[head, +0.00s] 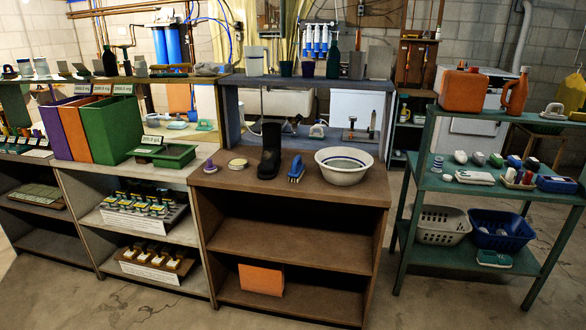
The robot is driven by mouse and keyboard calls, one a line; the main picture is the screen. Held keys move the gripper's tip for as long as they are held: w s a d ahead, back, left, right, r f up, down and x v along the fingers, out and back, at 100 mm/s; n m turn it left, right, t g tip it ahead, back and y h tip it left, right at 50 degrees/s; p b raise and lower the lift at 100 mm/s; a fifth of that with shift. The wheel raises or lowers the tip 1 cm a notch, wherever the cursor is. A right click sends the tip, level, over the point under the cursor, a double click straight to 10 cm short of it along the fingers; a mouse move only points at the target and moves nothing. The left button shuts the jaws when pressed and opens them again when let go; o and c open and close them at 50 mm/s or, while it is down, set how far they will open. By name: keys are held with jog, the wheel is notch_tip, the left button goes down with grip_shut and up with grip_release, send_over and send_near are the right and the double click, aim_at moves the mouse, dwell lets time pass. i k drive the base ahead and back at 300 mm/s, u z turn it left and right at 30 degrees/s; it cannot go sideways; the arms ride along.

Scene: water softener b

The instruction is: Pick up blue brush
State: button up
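A blue brush (296,168) stands on the brown counter (240,190) of the middle shelf unit, near its front edge. It leans a little, with its upper end toward the back. Pale bristles seem to show at its lower end, but it is small in the picture. A black boot (269,152) stands just left of it, and a white bowl with a blue rim (343,168) sits to its right. Nothing covers the brush. My gripper is not in the head view.
A yellowish round tin (237,165) sits left of the boot. A raised back shelf (300,83) runs behind the counter. A green rack (425,180) with several small items stands to the right. Open concrete floor shows right of the brown unit.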

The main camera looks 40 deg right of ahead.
aim_at(295, 173)
jog(key=i, duration=1.1)
jog(key=u, duration=0.4)
